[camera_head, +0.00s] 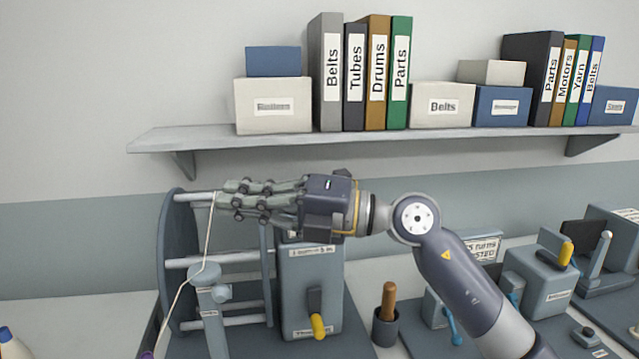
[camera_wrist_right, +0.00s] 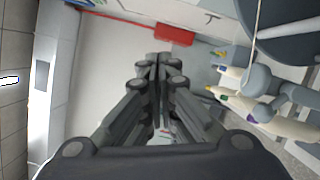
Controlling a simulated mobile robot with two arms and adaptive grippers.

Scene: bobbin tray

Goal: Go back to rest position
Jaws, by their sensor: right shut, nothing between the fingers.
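My right gripper (camera_head: 222,192) is in the middle left of the head view, its arm coming in from the lower right and its fingers pointing left. It is shut and empty. In the head view it is in front of the upper part of a grey winding machine with a large wheel (camera_head: 176,270) and a yellow-handled lever box (camera_head: 312,285). I cannot tell whether it touches the machine. In the right wrist view the closed fingers (camera_wrist_right: 158,62) fill the middle, with nothing between them. My left gripper is not in view.
A wall shelf (camera_head: 200,138) with binders and boxes hangs above my right gripper. More lever boxes (camera_head: 540,280) stand on the bench at the right. A pale thread (camera_head: 207,240) hangs by the wheel. Several pointed bobbins (camera_wrist_right: 235,100) show in the right wrist view.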

